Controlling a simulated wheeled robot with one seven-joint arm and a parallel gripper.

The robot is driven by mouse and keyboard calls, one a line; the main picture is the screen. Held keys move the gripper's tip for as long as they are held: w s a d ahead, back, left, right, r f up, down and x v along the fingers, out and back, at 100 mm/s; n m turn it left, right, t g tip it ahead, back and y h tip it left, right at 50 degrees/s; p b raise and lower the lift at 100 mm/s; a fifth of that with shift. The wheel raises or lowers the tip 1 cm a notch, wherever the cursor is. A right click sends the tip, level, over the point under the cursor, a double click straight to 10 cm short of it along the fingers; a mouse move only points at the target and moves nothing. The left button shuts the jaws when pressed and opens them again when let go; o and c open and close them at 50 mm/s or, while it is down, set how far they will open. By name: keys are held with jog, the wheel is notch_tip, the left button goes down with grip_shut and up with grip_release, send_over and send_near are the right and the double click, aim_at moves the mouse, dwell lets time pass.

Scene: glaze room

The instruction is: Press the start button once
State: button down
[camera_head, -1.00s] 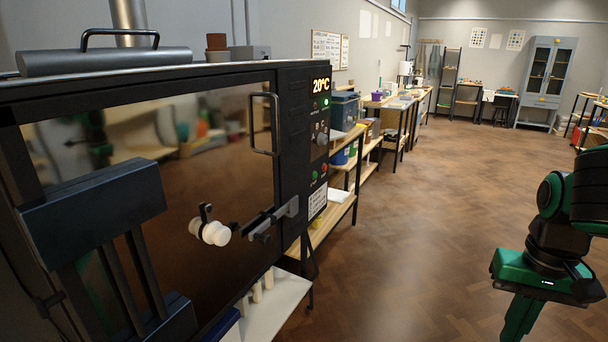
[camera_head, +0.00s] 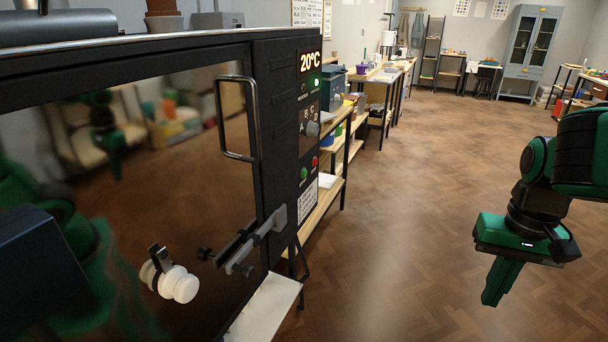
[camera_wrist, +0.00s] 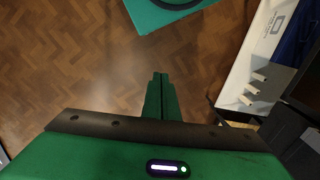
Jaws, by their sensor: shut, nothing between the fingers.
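The kiln (camera_head: 272,110) stands at the left of the head view, its glass door closed. Its narrow control panel shows a lit 20°C display (camera_head: 310,61), a green lamp (camera_head: 316,83) and a grey knob (camera_head: 312,129). Low on the panel are a green button (camera_head: 304,173) and a red button (camera_head: 315,162). I cannot read which is marked start. My gripper (camera_head: 492,299) hangs pointing down over the floor at the right, well apart from the panel. In the wrist view its fingers (camera_wrist: 160,78) are together and empty.
A door handle (camera_head: 224,118), a latch (camera_head: 250,240) and a white knob (camera_head: 172,283) jut from the kiln front. A white shelf (camera_head: 266,308) sticks out below. Wooden shelving (camera_head: 322,207) runs behind the kiln. The floor (camera_head: 400,220) between panel and gripper is clear.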

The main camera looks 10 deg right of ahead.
aim_at(305, 173)
jog(key=w+a+f+n+t, duration=0.1)
jog(key=w+f+n+t, duration=0.2)
jog(key=w, duration=0.7)
jog(key=w+a+n+t, duration=0.15)
jog(key=w+n, duration=0.25)
jog(key=w, duration=0.7)
jog(key=w+a+n+t+y, duration=0.1)
jog(key=w+a+n+t, duration=0.2)
jog(key=w, duration=0.9)
jog(key=w+a+n+t+y, duration=0.1)
jog(key=w+a+n+t, duration=0.3)
jog(key=w+a+t, duration=0.3)
jog(key=w, duration=0.4)
jog(key=shift+w+a+r+y, duration=0.3)
jog(key=shift+w+a, duration=0.05)
jog(key=w+a, duration=0.5)
jog(key=a, duration=0.2)
jog(key=shift+w+a, duration=0.1)
jog(key=shift+a, duration=0.05)
